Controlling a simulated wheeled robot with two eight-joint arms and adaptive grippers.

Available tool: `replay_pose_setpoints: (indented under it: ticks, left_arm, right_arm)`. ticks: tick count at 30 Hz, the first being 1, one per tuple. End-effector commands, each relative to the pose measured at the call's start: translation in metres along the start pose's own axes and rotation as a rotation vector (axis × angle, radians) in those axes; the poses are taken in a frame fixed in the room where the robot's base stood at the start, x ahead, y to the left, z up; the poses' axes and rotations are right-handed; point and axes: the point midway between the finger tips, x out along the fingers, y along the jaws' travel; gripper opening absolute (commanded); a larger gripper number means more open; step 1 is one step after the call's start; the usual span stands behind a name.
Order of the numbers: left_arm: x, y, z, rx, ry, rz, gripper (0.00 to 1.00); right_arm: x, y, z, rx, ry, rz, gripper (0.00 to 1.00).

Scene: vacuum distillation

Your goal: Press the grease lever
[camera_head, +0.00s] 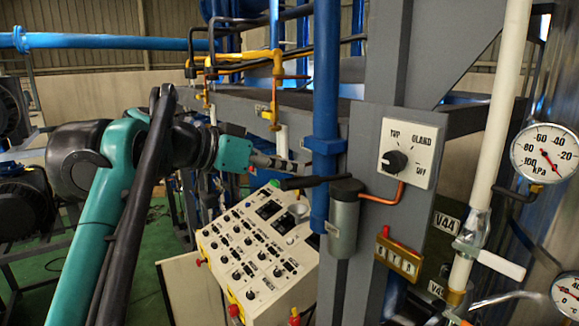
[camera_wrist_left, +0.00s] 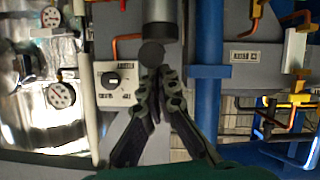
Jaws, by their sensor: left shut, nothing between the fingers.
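The grease lever (camera_head: 314,182) is a black handle sticking out left, roughly level, from the dark cap of a grey cylinder (camera_head: 343,225) on the grey column. My left gripper (camera_head: 308,168) is shut and empty, with its fingertips just above the lever in the head view. In the left wrist view the closed fingertips (camera_wrist_left: 161,72) are close to a round dark end (camera_wrist_left: 152,53) below the grey cylinder (camera_wrist_left: 158,12). I cannot tell whether they touch it. My right gripper is not in view.
A rotary switch plate (camera_head: 410,150) and a copper pipe (camera_head: 385,197) sit right of the lever. A blue vertical pipe (camera_head: 326,70) stands close behind the fingers. A sloped control panel (camera_head: 255,245) lies below. Gauges (camera_head: 545,153) are at the far right.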

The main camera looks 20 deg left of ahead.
Motion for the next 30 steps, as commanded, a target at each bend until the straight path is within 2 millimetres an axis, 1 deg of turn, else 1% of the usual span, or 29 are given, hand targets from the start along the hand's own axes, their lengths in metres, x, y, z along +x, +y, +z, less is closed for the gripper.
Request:
replay_pose_setpoints:
  ticks: [5,11,14,21,24,28,30]
  left_arm:
    - [0.0,-0.001,0.002,0.0,0.008,0.001,0.0]
    - [0.002,-0.003,0.014,0.002,0.058,0.009,0.0]
    - [0.004,-0.005,0.023,0.003,0.1,0.017,0.0]
    - [0.011,-0.011,0.053,0.012,0.259,0.049,0.0]
    - [0.015,-0.013,0.062,0.016,0.327,0.063,0.0]
    - [0.02,-0.015,0.072,0.02,0.403,0.078,0.0]
    - [0.022,-0.015,0.075,0.02,0.399,0.077,0.0]
  right_arm:
    - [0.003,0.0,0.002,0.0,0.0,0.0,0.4]
    - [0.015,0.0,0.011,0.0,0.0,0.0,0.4]
    - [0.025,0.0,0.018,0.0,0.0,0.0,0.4]
    - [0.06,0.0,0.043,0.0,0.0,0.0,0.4]
    - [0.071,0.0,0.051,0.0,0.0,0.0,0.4]
    - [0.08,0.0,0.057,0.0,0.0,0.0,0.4]
    - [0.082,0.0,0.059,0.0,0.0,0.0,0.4]
